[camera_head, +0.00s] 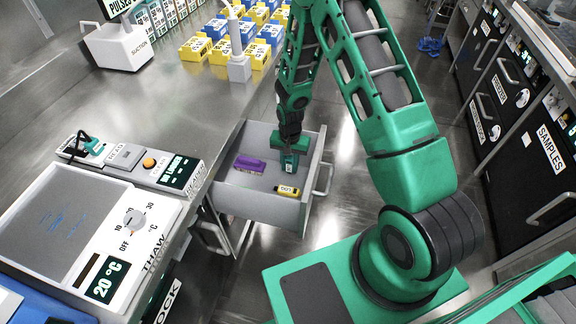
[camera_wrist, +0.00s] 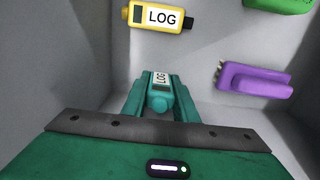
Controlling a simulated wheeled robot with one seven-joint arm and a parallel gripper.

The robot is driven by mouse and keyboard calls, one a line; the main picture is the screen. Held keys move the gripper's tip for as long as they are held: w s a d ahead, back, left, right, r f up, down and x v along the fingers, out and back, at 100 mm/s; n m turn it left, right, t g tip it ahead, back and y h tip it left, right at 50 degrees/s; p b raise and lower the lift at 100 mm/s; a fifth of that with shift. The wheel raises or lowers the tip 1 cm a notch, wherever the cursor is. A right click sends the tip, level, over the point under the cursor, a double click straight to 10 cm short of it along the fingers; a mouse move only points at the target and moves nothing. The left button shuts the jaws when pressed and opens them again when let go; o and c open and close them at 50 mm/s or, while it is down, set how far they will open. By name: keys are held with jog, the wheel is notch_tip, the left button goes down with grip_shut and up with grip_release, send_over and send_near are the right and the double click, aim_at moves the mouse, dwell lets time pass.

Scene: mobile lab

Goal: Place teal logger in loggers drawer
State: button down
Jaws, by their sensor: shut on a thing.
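The teal logger (camera_wrist: 160,97) is between the fingers of my gripper (camera_wrist: 155,88), which is shut on it; its LOG label shows in the wrist view. In the head view my gripper (camera_head: 289,152) reaches down into the open grey loggers drawer (camera_head: 240,204). A yellow logger (camera_head: 287,190) and a purple logger (camera_head: 250,164) lie on the drawer floor. In the wrist view the yellow logger (camera_wrist: 160,17) is above the teal one and the purple logger (camera_wrist: 255,80) is to its right. I cannot tell whether the teal logger touches the floor.
A green thing (camera_wrist: 280,4) is cut off at the wrist view's top right corner. The drawer walls stand close around my gripper. The bench (camera_head: 190,90) left of the drawer carries a thaw plate (camera_head: 60,215) and yellow and blue blocks (camera_head: 220,50). Black drawers (camera_head: 500,110) stand across the aisle.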

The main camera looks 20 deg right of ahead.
jog(key=c, duration=1.4)
grip_release()
notch_tip(320, 180, up, 12)
jog(key=shift+r, duration=0.1)
